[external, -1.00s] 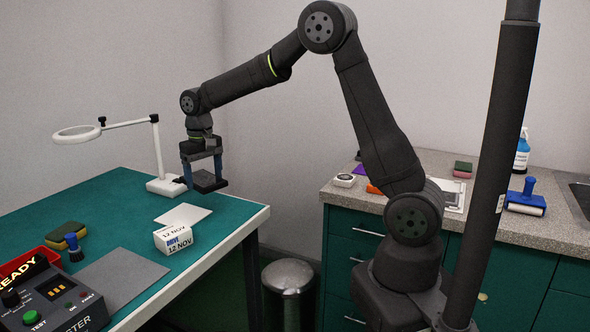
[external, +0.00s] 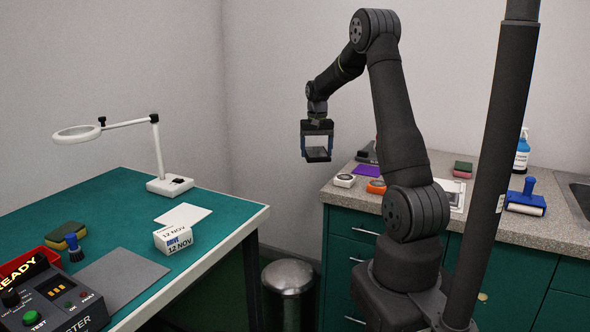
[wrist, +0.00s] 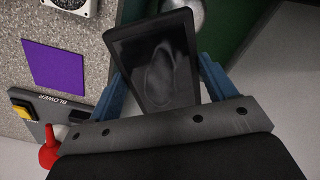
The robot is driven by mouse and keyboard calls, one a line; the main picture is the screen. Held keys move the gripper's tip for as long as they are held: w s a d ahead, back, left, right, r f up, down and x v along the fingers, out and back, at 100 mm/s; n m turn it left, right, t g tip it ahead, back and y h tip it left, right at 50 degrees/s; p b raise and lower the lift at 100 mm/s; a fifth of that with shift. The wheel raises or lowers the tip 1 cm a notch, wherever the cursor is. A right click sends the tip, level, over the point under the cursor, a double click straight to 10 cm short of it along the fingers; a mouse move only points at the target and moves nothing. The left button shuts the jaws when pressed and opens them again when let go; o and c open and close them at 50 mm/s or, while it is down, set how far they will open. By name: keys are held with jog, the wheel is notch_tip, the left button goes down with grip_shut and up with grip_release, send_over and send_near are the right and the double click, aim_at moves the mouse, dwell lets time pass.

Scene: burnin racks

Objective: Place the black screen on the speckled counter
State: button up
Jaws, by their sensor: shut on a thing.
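My gripper (external: 317,151) is shut on the black screen (external: 317,155) and holds it in the air, over the gap between the green bench and the counter. In the wrist view the screen (wrist: 153,60) sits between the blue fingers of my gripper (wrist: 160,85), its dark face toward the camera. The speckled counter (external: 448,165) is to the right in the external view. In the wrist view the speckled counter (wrist: 110,45) shows at the upper left, beside the screen.
On the counter are a purple square (wrist: 57,65), a blower box (wrist: 45,112), a white item (external: 344,180), an orange item (external: 376,186), a sponge (external: 462,169) and a blue roller (external: 525,198). A metal bin (external: 288,278) stands below. The green bench (external: 120,190) holds a magnifier lamp (external: 160,175).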

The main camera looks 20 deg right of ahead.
jog(key=d+m, duration=0.1)
jog(key=d, duration=0.7)
jog(key=shift+s+f, duration=0.2)
